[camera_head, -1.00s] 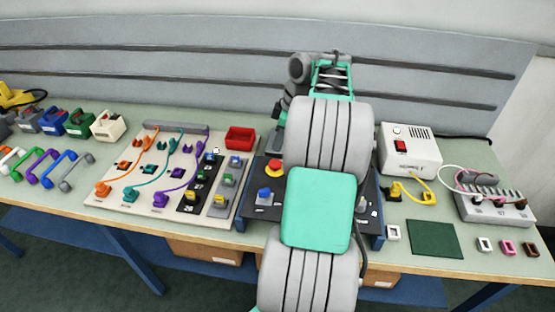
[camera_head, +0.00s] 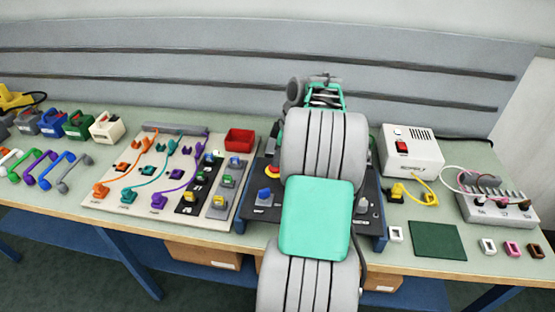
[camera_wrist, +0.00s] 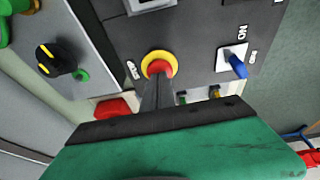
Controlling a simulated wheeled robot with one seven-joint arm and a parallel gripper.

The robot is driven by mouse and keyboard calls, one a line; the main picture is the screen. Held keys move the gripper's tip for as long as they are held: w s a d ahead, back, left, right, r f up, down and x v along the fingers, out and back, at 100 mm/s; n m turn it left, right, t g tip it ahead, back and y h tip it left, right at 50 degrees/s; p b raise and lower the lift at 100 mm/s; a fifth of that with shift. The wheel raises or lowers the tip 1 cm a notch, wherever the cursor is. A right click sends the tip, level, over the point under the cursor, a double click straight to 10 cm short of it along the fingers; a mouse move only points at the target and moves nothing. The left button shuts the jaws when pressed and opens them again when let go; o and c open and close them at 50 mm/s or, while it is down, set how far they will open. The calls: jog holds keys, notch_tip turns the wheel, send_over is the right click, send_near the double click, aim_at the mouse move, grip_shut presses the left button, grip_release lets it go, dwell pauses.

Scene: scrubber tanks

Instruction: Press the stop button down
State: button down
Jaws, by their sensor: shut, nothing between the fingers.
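The stop button is a round red cap in a yellow ring (camera_wrist: 158,65), set in a dark panel (camera_wrist: 200,28). In the head view the button (camera_head: 281,161) is partly covered by my arm. My gripper (camera_wrist: 157,82) is shut and empty. In the wrist view its dark fingers point at the button, and their tips overlap the cap's near edge. I cannot tell whether they touch it or how far down the cap is. The gripper is hidden behind my arm in the head view.
A blue switch (camera_wrist: 235,62) with an ON label sits on the same panel, right of the button in the wrist view. A black knob (camera_wrist: 55,59) is on a neighbouring panel. A red tray (camera_head: 239,139) stands behind the panels. A white box (camera_head: 411,150) stands to the right.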

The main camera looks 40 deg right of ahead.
jog(key=shift+s+a+f, duration=0.1)
jog(key=shift+s+f, duration=0.05)
jog(key=shift+f, duration=0.25)
jog(key=shift+s+a+f, duration=0.1)
jog(key=shift+f, duration=0.3)
jog(key=r+p, duration=0.1)
jog(key=r, duration=0.1)
jog(key=r+p, duration=0.1)
jog(key=r, duration=0.1)
jog(key=r+p, duration=0.2)
jog(key=shift+w+d+r, duration=0.1)
jog(key=shift+w+d, duration=0.1)
jog(key=shift+w, duration=0.05)
jog(key=p+v, duration=0.1)
jog(key=v, duration=0.8)
jog(key=shift+d, duration=0.2)
jog(key=shift+r, duration=0.15)
